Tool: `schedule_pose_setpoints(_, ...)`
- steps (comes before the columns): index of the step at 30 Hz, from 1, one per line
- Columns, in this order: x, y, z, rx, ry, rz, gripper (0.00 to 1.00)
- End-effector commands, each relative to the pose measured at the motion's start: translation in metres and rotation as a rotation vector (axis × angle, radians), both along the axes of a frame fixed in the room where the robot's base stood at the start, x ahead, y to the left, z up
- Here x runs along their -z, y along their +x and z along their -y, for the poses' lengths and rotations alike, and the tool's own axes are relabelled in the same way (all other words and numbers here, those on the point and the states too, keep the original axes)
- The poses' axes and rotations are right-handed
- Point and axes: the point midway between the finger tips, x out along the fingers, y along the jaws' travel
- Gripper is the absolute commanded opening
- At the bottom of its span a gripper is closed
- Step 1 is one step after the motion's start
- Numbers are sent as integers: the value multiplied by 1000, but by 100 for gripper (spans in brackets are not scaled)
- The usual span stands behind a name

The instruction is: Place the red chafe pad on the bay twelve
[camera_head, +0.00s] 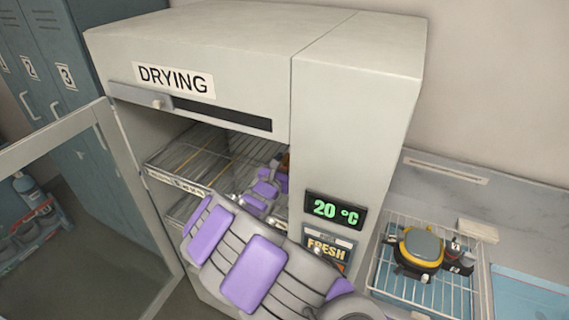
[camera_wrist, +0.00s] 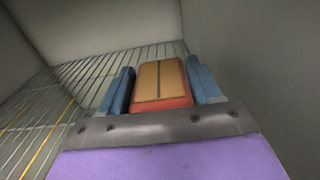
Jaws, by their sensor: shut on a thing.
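My gripper (camera_wrist: 162,72) has its two blue fingers shut on the red chafe pad (camera_wrist: 162,102), one on each side. The pad is a block with a red lower edge and a tan face with a dark line down its middle. In the head view my arm reaches into the drying cabinet (camera_head: 345,100), and a small orange-brown bit of the pad (camera_head: 285,162) shows past my wrist. The pad is over or on the wire shelf (camera_wrist: 85,85); I cannot tell if they touch. I cannot make out any mark reading bay twelve.
The cabinet's glass door (camera_head: 50,140) stands open at left. Blue lockers (camera_head: 100,160) numbered 2 and 3 are behind it. At right, a wire basket (camera_head: 395,290) holds a yellow and grey device (camera_head: 420,248). The cabinet's side wall (camera_wrist: 245,60) is close to the right of my gripper.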

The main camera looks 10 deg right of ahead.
Motion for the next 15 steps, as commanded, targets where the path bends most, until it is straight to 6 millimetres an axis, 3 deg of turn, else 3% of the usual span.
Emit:
schedule_pose_setpoints(3,3,1,-4,-1,-4,1,8)
schedule_pose_setpoints(4,3,1,-6,-1,-5,0,64)
schedule_pose_setpoints(11,3,1,-12,-2,-7,0,86)
schedule_pose_setpoints(15,3,1,-10,-2,-6,-1,88)
